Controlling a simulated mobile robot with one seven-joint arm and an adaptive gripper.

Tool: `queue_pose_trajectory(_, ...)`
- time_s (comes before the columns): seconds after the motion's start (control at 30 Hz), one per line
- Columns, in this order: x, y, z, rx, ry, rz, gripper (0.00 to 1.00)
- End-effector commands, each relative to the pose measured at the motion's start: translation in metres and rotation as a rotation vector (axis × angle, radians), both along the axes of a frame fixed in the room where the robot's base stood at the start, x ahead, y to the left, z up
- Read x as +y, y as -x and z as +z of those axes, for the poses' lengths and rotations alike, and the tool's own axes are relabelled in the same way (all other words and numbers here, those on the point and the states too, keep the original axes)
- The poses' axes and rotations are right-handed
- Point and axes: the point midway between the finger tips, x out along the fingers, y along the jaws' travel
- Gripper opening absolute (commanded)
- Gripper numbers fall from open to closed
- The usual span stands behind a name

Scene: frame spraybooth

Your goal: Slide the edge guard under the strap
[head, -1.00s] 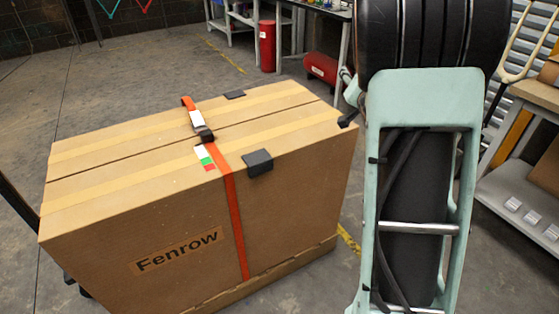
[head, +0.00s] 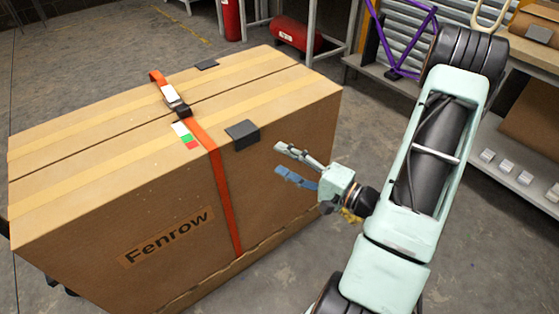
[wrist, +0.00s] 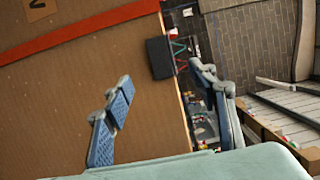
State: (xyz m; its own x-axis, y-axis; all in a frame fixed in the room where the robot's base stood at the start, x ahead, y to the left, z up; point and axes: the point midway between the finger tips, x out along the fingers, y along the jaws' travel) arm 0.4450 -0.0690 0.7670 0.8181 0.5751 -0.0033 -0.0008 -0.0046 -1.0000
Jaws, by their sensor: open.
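The dark grey edge guard (head: 243,134) sits folded over the near top edge of a large cardboard box (head: 80,205), just right of the orange strap (head: 224,190) and apart from it. In the wrist view the edge guard (wrist: 160,58) shows at the box edge beyond my fingers, with the strap (wrist: 80,32) to its upper left. My gripper (head: 279,159) is open and empty, to the right of the edge guard and slightly lower, apart from it. Both fingers of my gripper (wrist: 160,80) show in the wrist view.
A second dark guard (head: 207,65) sits on the box's far top edge, right of the strap. A buckle (head: 178,103) and a white, green and red label (head: 185,135) are on top. A workbench with a lower shelf (head: 500,150) stands at the right.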

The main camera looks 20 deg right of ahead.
Motion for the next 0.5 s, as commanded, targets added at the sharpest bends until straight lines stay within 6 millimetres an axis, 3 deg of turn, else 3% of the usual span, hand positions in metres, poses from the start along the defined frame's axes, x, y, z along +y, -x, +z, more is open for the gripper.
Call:
queue_pose_trajectory(0.17,0.010,-0.010,0.001,-0.002,-0.009,0.006,0.53)
queue_pose_trajectory(0.5,0.045,-0.060,0.000,-0.003,-0.006,0.006,0.53)
